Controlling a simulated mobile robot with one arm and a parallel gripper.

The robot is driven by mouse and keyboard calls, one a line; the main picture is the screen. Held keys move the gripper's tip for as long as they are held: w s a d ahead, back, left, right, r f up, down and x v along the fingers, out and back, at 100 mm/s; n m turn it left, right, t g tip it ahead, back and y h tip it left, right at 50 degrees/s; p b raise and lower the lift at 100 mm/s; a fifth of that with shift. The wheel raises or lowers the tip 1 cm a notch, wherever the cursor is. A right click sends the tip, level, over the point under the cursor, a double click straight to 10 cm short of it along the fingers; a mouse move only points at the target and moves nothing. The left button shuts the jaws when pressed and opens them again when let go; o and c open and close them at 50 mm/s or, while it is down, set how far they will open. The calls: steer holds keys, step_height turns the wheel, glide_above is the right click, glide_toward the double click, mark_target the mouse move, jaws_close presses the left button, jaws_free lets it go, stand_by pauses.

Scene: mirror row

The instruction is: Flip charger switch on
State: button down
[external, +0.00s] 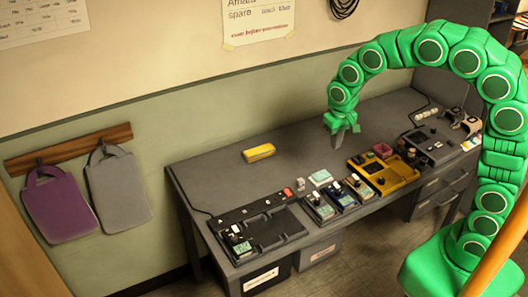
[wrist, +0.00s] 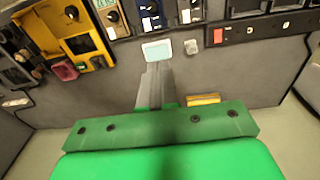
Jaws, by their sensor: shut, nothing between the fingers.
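The black charger tray (external: 262,229) lies at the left front of the grey bench, with a device in its left bay. A red switch (external: 288,192) sits near the right end of its back strip. In the wrist view the red switch (wrist: 218,36) is on the black strip at upper right; its on or off position is too small to tell. My gripper (external: 338,141) is shut and empty, above the bench to the right of and behind the switch, apart from it. In the wrist view my gripper (wrist: 157,68) points toward a pale card, left of the switch.
The pale card (external: 321,178) and a small white block (external: 300,184) lie right of the switch. Several handheld devices (external: 340,197) and a yellow unit (external: 388,179) stand further right. A yellow block (external: 259,152) lies at the back. The bench behind the charger is mostly clear.

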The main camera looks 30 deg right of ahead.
glide_above(286, 190)
steer(key=s, duration=0.2)
steer(key=shift+t+y, duration=0.3)
steer(key=shift+t, duration=0.1)
steer(key=f, duration=0.5)
steer(key=shift+s+f, duration=0.1)
steer(key=shift+s, duration=0.1)
steer(key=shift+d, duration=0.1)
steer(key=f, duration=0.4)
steer(key=w+f, duration=0.1)
steer(key=f, duration=0.4)
steer(key=w+f, duration=0.1)
steer(key=f, duration=0.3)
steer(key=shift+f, duration=0.4)
